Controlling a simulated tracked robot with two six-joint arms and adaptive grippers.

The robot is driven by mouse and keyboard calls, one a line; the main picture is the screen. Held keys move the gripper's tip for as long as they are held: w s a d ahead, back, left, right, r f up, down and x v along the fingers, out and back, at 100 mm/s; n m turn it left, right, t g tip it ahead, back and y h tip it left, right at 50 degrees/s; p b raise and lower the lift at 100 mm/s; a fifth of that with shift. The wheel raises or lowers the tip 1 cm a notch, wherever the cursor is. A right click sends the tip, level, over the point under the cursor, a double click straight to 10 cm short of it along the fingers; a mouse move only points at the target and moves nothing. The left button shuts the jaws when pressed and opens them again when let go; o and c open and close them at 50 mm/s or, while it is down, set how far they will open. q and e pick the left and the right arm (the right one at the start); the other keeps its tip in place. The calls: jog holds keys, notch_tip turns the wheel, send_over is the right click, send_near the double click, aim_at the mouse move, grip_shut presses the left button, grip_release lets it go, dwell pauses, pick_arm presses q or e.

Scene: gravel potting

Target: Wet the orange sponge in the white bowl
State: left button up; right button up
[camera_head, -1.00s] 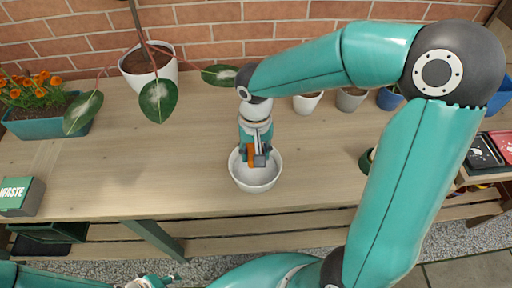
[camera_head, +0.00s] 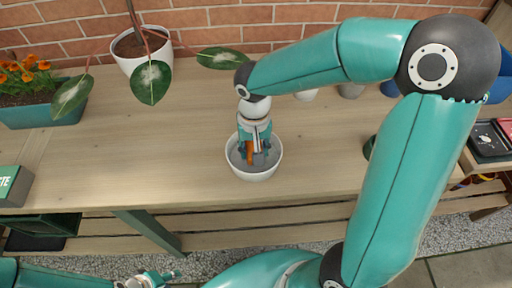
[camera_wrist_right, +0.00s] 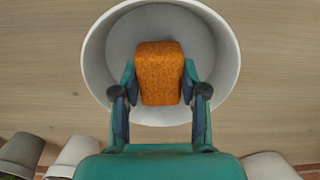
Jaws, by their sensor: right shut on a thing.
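The white bowl (camera_head: 254,174) stands on the wooden bench near its front edge. My right gripper (camera_head: 254,158) points down into the bowl. It is shut on the orange sponge (camera_wrist_right: 160,73), which shows between the two fingers in the right wrist view, inside the bowl's rim (camera_wrist_right: 232,60). In the head view only a strip of the sponge (camera_head: 249,153) shows. The inside of the bowl looks grey; I cannot tell whether the sponge touches the bottom. My left gripper (camera_head: 160,277) is low at the front, below the bench, and small in view; its fingertips are unclear.
A potted plant (camera_head: 140,55) with large leaves and a teal planter (camera_head: 45,112) of orange flowers stand at the back left. A green waste box (camera_head: 14,187) is at the left edge. Small pots (camera_head: 351,90) stand behind my right arm. The bench left of the bowl is clear.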

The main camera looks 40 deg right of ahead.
jog(key=shift+r+p, duration=2.7)
jog(key=shift+r, duration=0.95)
notch_tip(320, 180, up, 4)
jog(key=p, duration=0.3)
dwell(0.5)
